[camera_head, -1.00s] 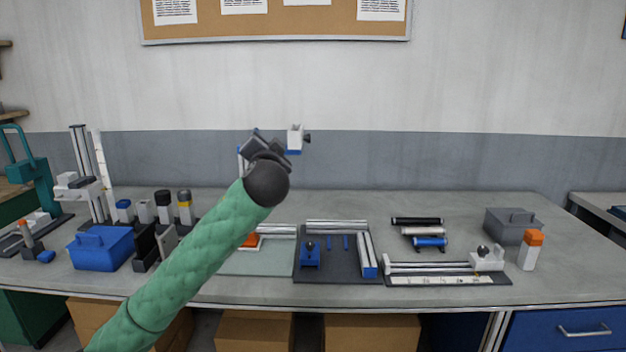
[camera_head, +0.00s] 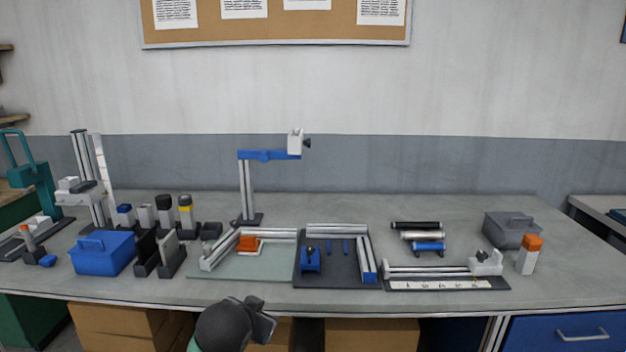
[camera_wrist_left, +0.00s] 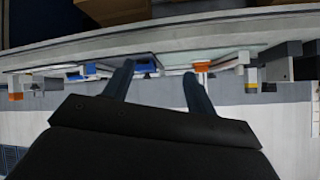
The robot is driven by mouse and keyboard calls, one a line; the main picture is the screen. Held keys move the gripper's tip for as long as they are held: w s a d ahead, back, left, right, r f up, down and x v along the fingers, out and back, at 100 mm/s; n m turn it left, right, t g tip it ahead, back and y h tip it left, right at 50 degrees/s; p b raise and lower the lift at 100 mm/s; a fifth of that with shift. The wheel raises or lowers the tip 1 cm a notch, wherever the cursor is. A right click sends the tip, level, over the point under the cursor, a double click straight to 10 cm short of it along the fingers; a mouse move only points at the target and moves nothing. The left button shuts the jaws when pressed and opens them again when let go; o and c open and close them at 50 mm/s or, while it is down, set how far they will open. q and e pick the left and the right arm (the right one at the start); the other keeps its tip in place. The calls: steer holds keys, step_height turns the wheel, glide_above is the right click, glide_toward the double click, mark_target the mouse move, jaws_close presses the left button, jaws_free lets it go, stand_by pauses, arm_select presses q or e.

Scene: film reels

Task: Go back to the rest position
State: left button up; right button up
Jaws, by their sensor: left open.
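My left gripper (camera_head: 264,318) is low at the bottom of the head view, in front of the table's front edge, with only its dark wrist and end showing. In the left wrist view the left gripper (camera_wrist_left: 158,82) has its two dark fingers spread apart with nothing between them. That view appears upside down, with the table edge across the top. My right gripper is in neither view.
The grey table (camera_head: 350,300) carries a green mat (camera_head: 235,268) with an orange block (camera_head: 248,244), a dark mat with rails (camera_head: 335,270), a blue box (camera_head: 102,253), a grey box (camera_head: 512,229) and a camera stand (camera_head: 246,190). Cardboard boxes (camera_head: 370,333) stand below.

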arm_select(q)
steer(key=s+a+f+n+g+p, duration=0.1)
steer(key=s+f+g, duration=0.3)
steer(key=s+f, duration=1)
steer(key=s+a+f+n+g+p, duration=0.1)
steer(key=s+f+g, duration=0.3)
steer(key=s+f, duration=1)
steer(key=s, duration=0.6)
steer(key=shift+n, duration=0.4)
steer(key=shift+s+f, duration=0.1)
